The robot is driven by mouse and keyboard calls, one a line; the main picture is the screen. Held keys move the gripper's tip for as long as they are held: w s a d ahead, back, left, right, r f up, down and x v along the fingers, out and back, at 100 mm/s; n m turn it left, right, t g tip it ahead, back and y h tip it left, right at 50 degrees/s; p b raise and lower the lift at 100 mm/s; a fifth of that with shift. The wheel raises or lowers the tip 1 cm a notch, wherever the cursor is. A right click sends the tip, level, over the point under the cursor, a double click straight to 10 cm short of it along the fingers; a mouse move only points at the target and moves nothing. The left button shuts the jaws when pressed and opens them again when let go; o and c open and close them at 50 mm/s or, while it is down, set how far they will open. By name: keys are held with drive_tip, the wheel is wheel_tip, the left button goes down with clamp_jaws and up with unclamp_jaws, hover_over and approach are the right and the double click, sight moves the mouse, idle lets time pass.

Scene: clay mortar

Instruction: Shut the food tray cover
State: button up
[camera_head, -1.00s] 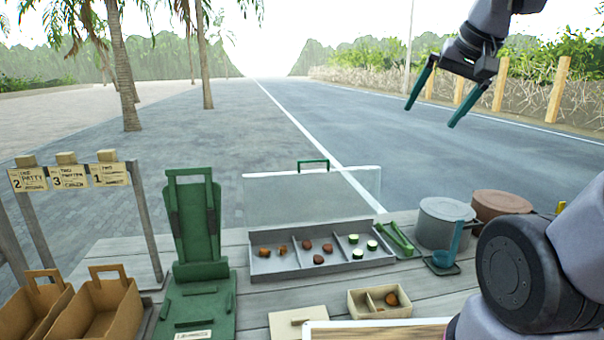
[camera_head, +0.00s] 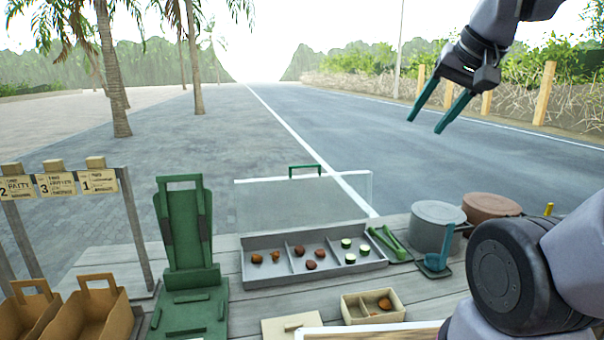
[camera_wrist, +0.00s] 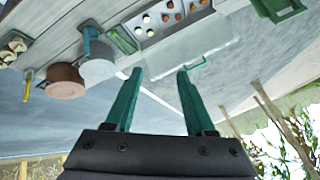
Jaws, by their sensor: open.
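The food tray (camera_head: 318,274) is a grey box with compartments on the wooden counter, holding small brown, orange and green-white pieces. Its clear cover (camera_head: 300,205) stands raised at the tray's back edge, with a green handle (camera_head: 305,171) on top. My gripper (camera_head: 426,116) has two green fingers, spread and empty, in the air to the upper right of the cover and apart from it. The wrist view, turned upside down, shows my gripper (camera_wrist: 157,76) with the cover (camera_wrist: 190,52) and its handle (camera_wrist: 197,64) beyond the fingertips.
A small wooden box (camera_head: 372,305) lies in front.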

drive_tip(key=w, duration=0.1)
drive_tip(key=w+r, duration=0.1)
drive_tip(key=w, duration=0.3)
drive_tip(key=shift+a+r, duration=0.25)
drive_tip(key=shift+r, duration=0.1)
clamp_jaws()
drive_tip(key=w+a+n+g, duration=0.1)
drive_tip(key=w+a, duration=0.2)
drive_tip(key=w, duration=0.7)
drive_tip(key=w+a+n, duration=0.2)
drive_tip(key=w, duration=0.9)
drive_tip(key=w+a+f+n, duration=0.1)
drive_tip(key=w+a+f, duration=0.4)
drive_tip(key=w, duration=0.1)
drive_tip(key=w+a+f+n, duration=0.1)
drive_tip(key=w+a+f, duration=0.3)
drive_tip(key=w, duration=0.3)
drive_tip(key=w+a+f+n, duration=0.1)
drive_tip(key=w+a+f, duration=0.4)
drive_tip(key=w+f, duration=0.1)
drive_tip(key=shift+w+a+f+h, duration=0.3)
drive_tip(key=shift+w+f+h, duration=0.1)
drive_tip(key=shift+f, duration=0.1)
drive_tip(key=x, duration=1)
drive_tip(key=shift+s+d+r, duration=0.1)
drive_tip(key=shift+s, duration=0.8)
drive_tip(key=shift+s+d+r, duration=0.1)
drive_tip(key=shift+s+d, duration=0.05)
drive_tip(key=shift+s, duration=0.75)
